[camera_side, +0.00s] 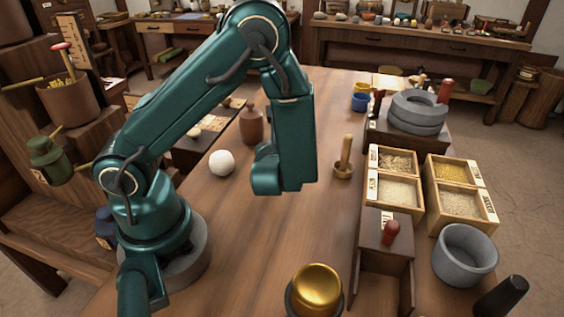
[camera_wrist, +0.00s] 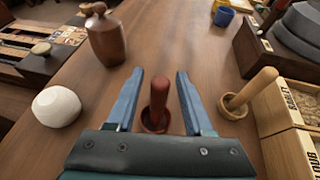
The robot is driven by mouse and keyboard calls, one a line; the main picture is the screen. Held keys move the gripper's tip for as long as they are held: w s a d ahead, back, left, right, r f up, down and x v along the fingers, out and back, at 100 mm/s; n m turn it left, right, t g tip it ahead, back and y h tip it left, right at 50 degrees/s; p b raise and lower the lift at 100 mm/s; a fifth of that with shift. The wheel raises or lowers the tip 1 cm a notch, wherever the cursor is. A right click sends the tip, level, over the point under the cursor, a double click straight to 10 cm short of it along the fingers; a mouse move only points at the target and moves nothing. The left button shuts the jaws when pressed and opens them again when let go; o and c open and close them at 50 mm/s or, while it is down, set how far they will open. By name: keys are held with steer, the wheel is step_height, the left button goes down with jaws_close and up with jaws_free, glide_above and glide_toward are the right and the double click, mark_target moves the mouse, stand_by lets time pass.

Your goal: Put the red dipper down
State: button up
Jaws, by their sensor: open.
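The red dipper (camera_wrist: 158,98) shows in the wrist view, with its handle up and its round red lower end on or close to the wooden table (camera_wrist: 215,75). It is between the two blue fingers of my gripper (camera_wrist: 159,74), with a visible gap on each side. My gripper is open. In the side view, my arm hides the dipper and the fingers.
A wooden dipper (camera_wrist: 247,92) stands close to the right finger. Grain boxes (camera_side: 408,205) and stone querns (camera_side: 417,113) line the right side.

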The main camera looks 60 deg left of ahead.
steer(key=v, duration=0.9)
steer(key=s+n+g+h, duration=0.4)
steer(key=s+n+g, duration=0.4)
steer(key=n, duration=0.5)
steer(key=d+r+n+t+h, duration=0.5)
steer(key=d+r+n+h, duration=0.1)
steer(key=n, duration=0.6)
steer(key=shift+w+d+r+t+h, duration=0.25)
steer(key=shift+w+r+t+h, duration=0.1)
steer(key=shift+r+h, duration=0.2)
